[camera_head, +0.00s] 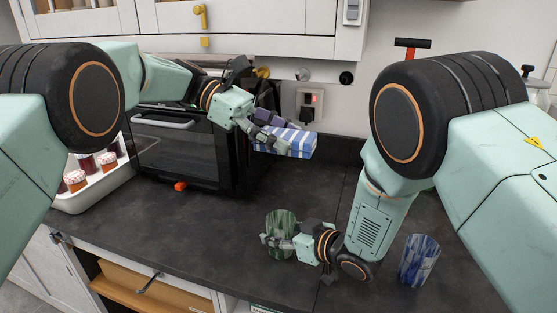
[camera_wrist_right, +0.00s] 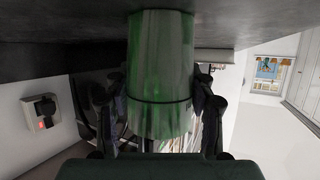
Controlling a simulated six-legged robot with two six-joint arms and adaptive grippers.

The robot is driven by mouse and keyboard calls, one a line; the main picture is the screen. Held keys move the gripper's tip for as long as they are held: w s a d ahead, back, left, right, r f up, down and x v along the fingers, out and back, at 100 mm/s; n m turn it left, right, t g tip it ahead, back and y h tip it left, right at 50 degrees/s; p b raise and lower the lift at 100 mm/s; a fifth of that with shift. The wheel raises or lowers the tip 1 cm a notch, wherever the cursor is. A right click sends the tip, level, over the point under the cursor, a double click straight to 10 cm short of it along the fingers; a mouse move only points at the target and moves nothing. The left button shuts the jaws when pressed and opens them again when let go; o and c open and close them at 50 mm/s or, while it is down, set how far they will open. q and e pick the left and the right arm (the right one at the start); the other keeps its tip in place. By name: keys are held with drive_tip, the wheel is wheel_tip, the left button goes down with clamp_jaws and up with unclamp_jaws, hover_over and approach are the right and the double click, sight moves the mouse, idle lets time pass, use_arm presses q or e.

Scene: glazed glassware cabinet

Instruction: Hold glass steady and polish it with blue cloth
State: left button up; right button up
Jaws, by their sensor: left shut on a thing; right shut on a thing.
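A green streaked glass (camera_head: 281,226) stands on the dark worktop (camera_head: 220,230) near its front edge. My right gripper (camera_head: 277,241) is shut on the glass from the side. The right wrist view shows the glass (camera_wrist_right: 160,75) between the two fingers, its picture turned upside down. My left gripper (camera_head: 275,145) is shut on a blue and white striped cloth (camera_head: 292,144), which looks like a folded block. It holds the cloth in the air above and behind the glass, apart from it. The cloth hides part of the far fingertips.
A blue patterned glass (camera_head: 419,261) stands on the worktop to the right of my right arm. A black oven (camera_head: 178,150) stands at the back left, beside a white tray (camera_head: 97,190) of jars. A wall socket (camera_head: 309,106) is behind the cloth. The middle of the worktop is clear.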

sight(296, 150)
use_arm(q)
drive_tip(key=shift+s+d+r+n+t, duration=0.3)
drive_tip(key=shift+s+d+r, duration=0.1)
drive_tip(key=shift+d+r, duration=0.15)
drive_tip(key=shift+d+n+t, duration=0.3)
drive_tip(key=shift+d+t, duration=0.05)
drive_tip(key=shift+t, duration=0.05)
drive_tip(key=shift+d+f+n+t+h, duration=0.1)
drive_tip(key=shift+d+n+t+h, duration=0.2)
drive_tip(key=shift+n, duration=0.1)
drive_tip(key=shift+d+f+n+t, duration=0.25)
drive_tip(key=shift+n+t, duration=0.15)
drive_tip(key=shift+t, duration=0.1)
wheel_tip(296, 150, down, 3)
drive_tip(key=n+t, duration=0.2)
drive_tip(key=t, duration=0.1)
drive_tip(key=shift+f+n, duration=0.1)
drive_tip(key=shift+n, duration=0.3)
drive_tip(key=a+f+n+t, duration=0.3)
drive_tip(key=f+t, duration=0.1)
drive_tip(key=f, duration=0.9)
drive_tip(key=shift+w+a+f+n+y, duration=0.3)
drive_tip(key=shift+w+a+y, duration=0.05)
drive_tip(key=shift+w+y, duration=0.1)
drive_tip(key=shift+f, duration=0.15)
